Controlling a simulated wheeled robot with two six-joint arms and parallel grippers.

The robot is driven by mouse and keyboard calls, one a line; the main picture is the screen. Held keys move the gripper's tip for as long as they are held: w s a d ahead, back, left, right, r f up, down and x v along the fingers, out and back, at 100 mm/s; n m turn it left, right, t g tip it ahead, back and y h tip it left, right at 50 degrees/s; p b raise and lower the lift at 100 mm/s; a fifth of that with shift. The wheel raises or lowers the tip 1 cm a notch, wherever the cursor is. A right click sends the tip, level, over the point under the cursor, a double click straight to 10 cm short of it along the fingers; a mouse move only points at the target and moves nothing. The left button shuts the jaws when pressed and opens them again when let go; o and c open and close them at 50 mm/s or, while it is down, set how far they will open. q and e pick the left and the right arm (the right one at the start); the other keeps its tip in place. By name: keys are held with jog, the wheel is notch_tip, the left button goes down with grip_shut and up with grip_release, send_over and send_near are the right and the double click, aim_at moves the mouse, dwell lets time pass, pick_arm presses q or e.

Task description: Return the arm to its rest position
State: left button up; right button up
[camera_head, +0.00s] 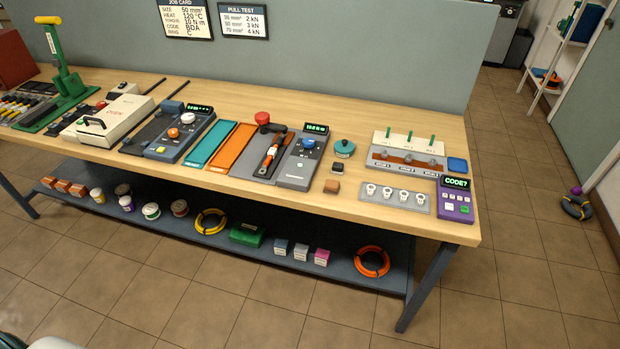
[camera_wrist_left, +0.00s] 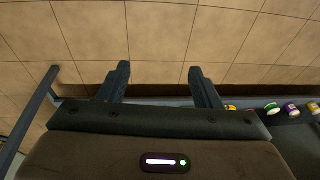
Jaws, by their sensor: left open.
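My left gripper (camera_wrist_left: 157,78) shows in the left wrist view, with its two dark fingers spread apart and nothing between them. Floor tiles (camera_wrist_left: 155,40) lie beyond the fingertips. In the head view neither gripper can be made out; only pale and dark rounded parts show at the bottom left corner, and I cannot tell what they are. My right gripper is in neither view. The wooden workbench (camera_head: 330,205) stands across the head view.
The bench carries a green press (camera_head: 68,75), a white case (camera_head: 107,118), meters and a purple keypad (camera_head: 456,201). Its lower shelf (camera_head: 335,272) holds coils, spools and small boxes. Several spools (camera_wrist_left: 272,109) show at the right of the wrist view. The floor before the bench is clear.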

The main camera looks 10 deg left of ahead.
pick_arm(q)
jog(key=s+f+b, duration=0.1)
jog(key=s+f, duration=0.8)
jog(key=f, duration=0.2)
jog(key=s+a+f+g+b, duration=0.1)
jog(key=s+f, duration=0.9)
jog(key=f, duration=0.2)
jog(key=shift+a+f+b, duration=0.15)
jog(key=shift+f+b, duration=0.05)
jog(key=shift+b, duration=0.15)
